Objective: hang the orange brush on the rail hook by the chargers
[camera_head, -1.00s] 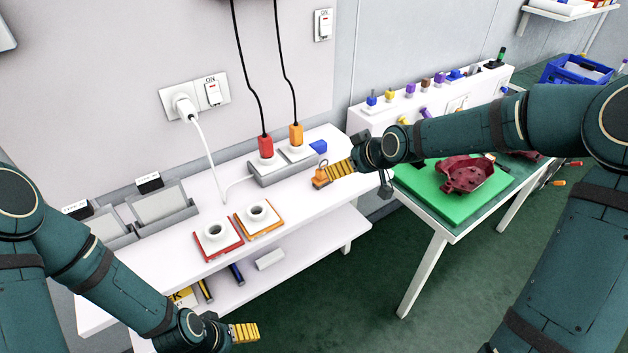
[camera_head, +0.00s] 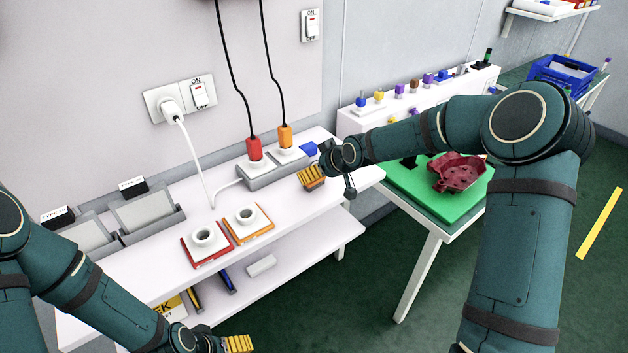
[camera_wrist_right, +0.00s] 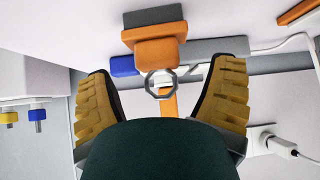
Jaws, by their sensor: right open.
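The orange brush (camera_wrist_right: 155,51) stands on the white bench in the right wrist view, its dark grey base on the bench top and a grey ring (camera_wrist_right: 148,86) facing my wrist camera. My right gripper (camera_wrist_right: 170,76) is open, with one yellow finger on each side of the ring and visible gaps to both. In the head view the right gripper (camera_head: 312,178) hides most of the brush. My left gripper (camera_head: 238,344) is low at the front, apart from the bench; its finger gap is unclear. I cannot make out the rail hook.
A grey charger dock (camera_head: 268,174) with red (camera_head: 254,149) and orange plugs (camera_head: 285,136) and hanging black cables stands behind the right gripper. A blue block (camera_head: 309,148) is beside it. Two ringed pads (camera_head: 216,259) lie left. A green mat (camera_head: 408,190) is right.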

